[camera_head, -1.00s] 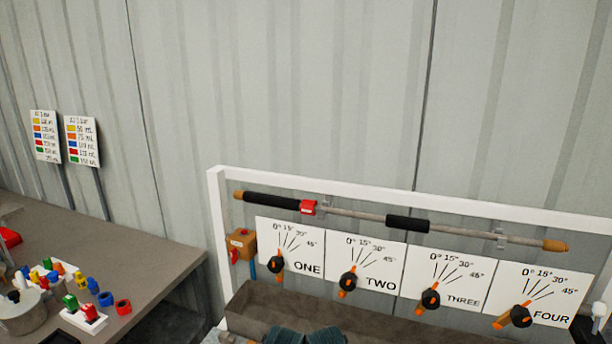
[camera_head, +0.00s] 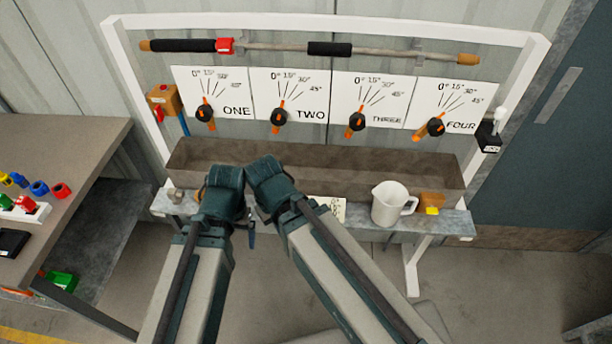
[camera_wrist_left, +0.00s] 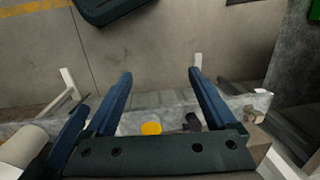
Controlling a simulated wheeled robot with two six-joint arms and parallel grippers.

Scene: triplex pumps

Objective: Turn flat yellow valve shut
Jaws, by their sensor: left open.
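A round flat yellow piece (camera_wrist_left: 151,128), which looks like the flat yellow valve, is on the grey shelf (camera_wrist_left: 165,100) in the left wrist view. It shows between the fingers of my left gripper (camera_wrist_left: 160,76), near their base. The gripper is open, with empty space between its blue fingers, and I cannot tell that it touches the valve. In the head view my two arms cover that stretch of shelf, so I do not make out the valve there. Another blue finger-like part at the left of the wrist view may belong to my right gripper; its jaws are unclear.
A white mug (camera_head: 390,203) and an orange box with a yellow part (camera_head: 431,203) stand on the shelf, right of my arms. A brown trough (camera_head: 330,166) lies behind. Dials ONE to FOUR (camera_head: 290,98) hang above. A workbench (camera_head: 60,165) stands at left.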

